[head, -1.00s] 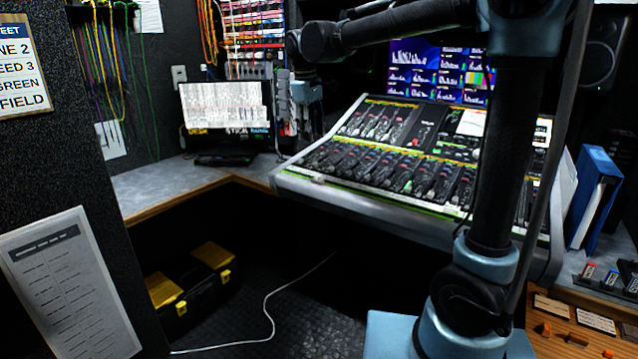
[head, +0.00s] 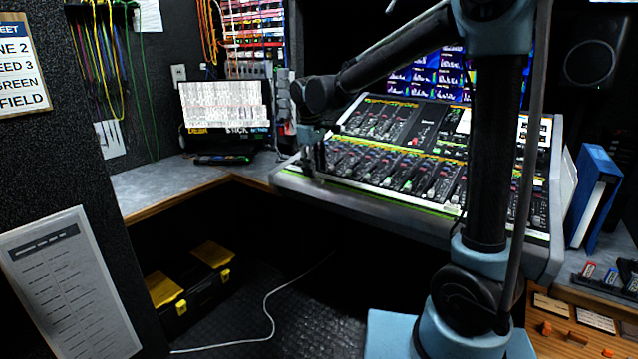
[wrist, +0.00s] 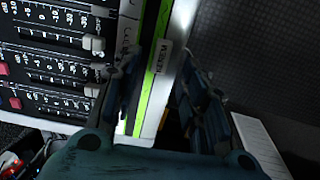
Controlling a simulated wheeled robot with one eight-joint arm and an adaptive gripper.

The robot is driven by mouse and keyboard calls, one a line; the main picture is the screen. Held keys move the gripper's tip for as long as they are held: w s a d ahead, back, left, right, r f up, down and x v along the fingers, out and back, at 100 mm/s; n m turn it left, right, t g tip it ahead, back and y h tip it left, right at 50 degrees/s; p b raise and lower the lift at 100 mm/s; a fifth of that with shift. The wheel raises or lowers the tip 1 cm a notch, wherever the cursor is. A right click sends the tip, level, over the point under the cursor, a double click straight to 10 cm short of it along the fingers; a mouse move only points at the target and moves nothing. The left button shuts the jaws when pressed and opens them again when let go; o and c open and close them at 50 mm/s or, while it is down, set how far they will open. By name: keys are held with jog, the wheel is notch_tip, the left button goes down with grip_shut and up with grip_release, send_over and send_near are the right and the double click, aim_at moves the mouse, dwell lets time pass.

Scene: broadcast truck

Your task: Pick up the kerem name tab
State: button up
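The kerem name tab (wrist: 162,57) is a small pale label with dark lettering. It sits on the light front edge of the mixing console (wrist: 183,28), beside a bright green strip, in the wrist view. My gripper (wrist: 157,68) is open, with one finger on each side of the tab's line. No contact with the tab can be made out. In the head view my gripper (head: 316,165) is low over the left front part of the console (head: 420,208). The tab is too small to make out there.
Console faders and knobs (wrist: 50,55) lie left of the fingers in the wrist view. A monitor (head: 225,105) stands on the desk left of the console. A blue binder (head: 592,190) stands to the right. The floor below the console's front holds a black and yellow case (head: 200,295).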

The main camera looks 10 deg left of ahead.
aim_at(318, 180)
jog(key=shift+w+d+f, duration=0.1)
jog(key=shift+f, duration=0.75)
jog(key=shift+w+d+f, duration=0.1)
jog(key=shift+f, duration=0.75)
jog(key=c, duration=0.9)
